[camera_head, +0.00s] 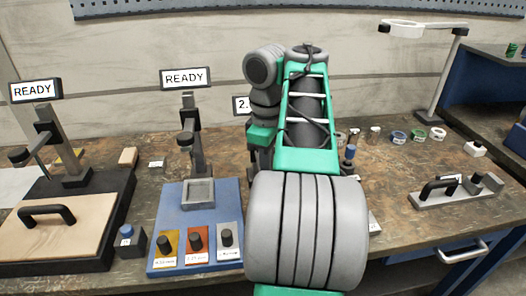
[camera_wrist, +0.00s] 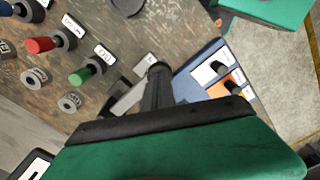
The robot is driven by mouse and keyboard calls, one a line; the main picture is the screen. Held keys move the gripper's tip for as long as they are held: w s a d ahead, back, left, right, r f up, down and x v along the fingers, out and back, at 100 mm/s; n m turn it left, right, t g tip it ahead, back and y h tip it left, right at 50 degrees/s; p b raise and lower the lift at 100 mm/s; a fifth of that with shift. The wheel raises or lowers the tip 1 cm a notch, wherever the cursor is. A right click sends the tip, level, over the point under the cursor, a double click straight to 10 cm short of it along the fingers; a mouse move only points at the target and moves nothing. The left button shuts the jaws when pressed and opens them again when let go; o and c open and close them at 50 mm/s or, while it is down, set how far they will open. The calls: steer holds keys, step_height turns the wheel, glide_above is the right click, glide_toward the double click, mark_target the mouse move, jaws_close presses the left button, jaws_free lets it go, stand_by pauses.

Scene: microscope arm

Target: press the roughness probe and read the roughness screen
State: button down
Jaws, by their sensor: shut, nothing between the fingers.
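My gripper (camera_wrist: 157,70) is shut and empty in the wrist view, its dark fingers pointing over the bench. In the head view my arm hides it. Three small screens stand along the back. The left screen (camera_head: 36,90) and the middle screen (camera_head: 185,78) read READY. The third screen (camera_head: 240,104) is mostly behind my arm, and only "2." shows. A probe stand (camera_head: 46,150) rises behind a wooden board, and another stand (camera_head: 190,130) rises behind a blue base (camera_head: 168,215). I cannot tell which is the roughness probe. The blue base shows right of my fingers in the wrist view (camera_wrist: 188,82).
Labelled red (camera_wrist: 40,45) and green (camera_wrist: 80,76) knobs and metal rings lie left of my gripper in the wrist view. A handled block (camera_head: 455,190) and a magnifier lamp (camera_head: 435,75) stand at the right.

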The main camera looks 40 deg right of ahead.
steer(key=shift+r+p, duration=2)
steer(key=shift+r, duration=0.5)
step_height(320, 180, up, 8)
steer(key=p, duration=0.6)
steer(key=shift+p, duration=0.35)
steer(key=shift+f, duration=0.1)
steer(key=w+a+f+m+t+y, duration=0.1)
steer(key=w+a+f, duration=0.1)
steer(key=a, duration=0.4)
steer(key=w+a+f, duration=0.1)
steer(key=w+a, duration=0.1)
steer(key=a, duration=0.4)
steer(key=s+a+f+m+t+h, duration=0.1)
steer(key=s+a+f+m, duration=0.3)
steer(key=a+f, duration=0.7)
steer(key=shift+a+f+t, duration=0.4)
steer(key=shift+a+t, duration=0.05)
steer(key=shift+t, duration=0.25)
